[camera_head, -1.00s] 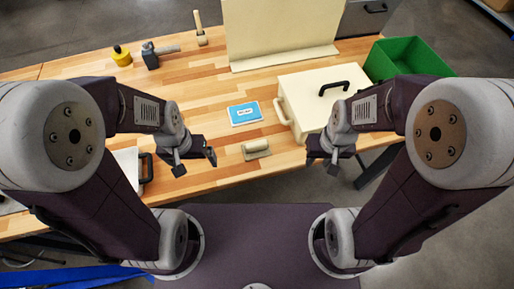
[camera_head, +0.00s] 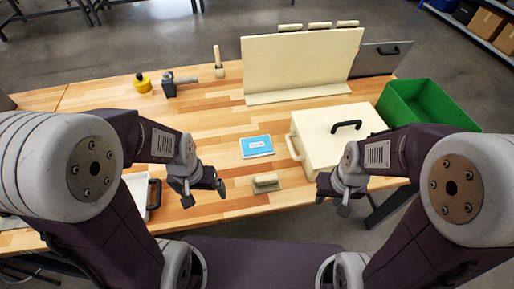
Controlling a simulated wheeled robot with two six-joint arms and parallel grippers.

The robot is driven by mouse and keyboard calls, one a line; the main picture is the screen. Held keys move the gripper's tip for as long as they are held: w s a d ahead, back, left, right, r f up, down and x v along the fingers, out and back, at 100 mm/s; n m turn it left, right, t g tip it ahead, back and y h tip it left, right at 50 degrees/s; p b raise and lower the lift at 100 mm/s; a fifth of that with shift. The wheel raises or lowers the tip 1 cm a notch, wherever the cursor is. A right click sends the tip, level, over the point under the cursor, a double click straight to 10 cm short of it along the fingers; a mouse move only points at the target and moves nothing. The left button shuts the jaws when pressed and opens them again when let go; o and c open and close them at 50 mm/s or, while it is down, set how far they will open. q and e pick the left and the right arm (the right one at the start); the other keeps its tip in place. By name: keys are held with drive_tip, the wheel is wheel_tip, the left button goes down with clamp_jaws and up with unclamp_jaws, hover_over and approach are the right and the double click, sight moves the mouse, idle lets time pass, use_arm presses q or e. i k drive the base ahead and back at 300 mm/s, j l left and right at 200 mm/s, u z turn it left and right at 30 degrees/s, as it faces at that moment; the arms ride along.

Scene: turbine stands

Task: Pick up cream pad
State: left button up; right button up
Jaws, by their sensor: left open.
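The cream pad (camera_head: 265,183) is a small cream block with a rounded top and a thin greyish base. It lies on the wooden workbench near its front edge, below the blue booklet. My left gripper (camera_head: 205,194) is open and empty, to the left of the pad and apart from it. My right gripper (camera_head: 332,199) is to the right of the pad, in front of the cream box, apart from the pad; its jaws look open and nothing shows between them. Nothing hides the pad.
A blue booklet (camera_head: 257,146) lies behind the pad. A cream box (camera_head: 326,153) with a black handle stands to the right, beside a green bin (camera_head: 430,112). A cream panel (camera_head: 300,65) stands behind. A hammer (camera_head: 170,87), a yellow object (camera_head: 142,85) and a mallet (camera_head: 219,70) stand at the back left.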

sight(271, 182)
drive_tip(key=j+z, duration=0.7)
drive_tip(key=i, duration=0.05)
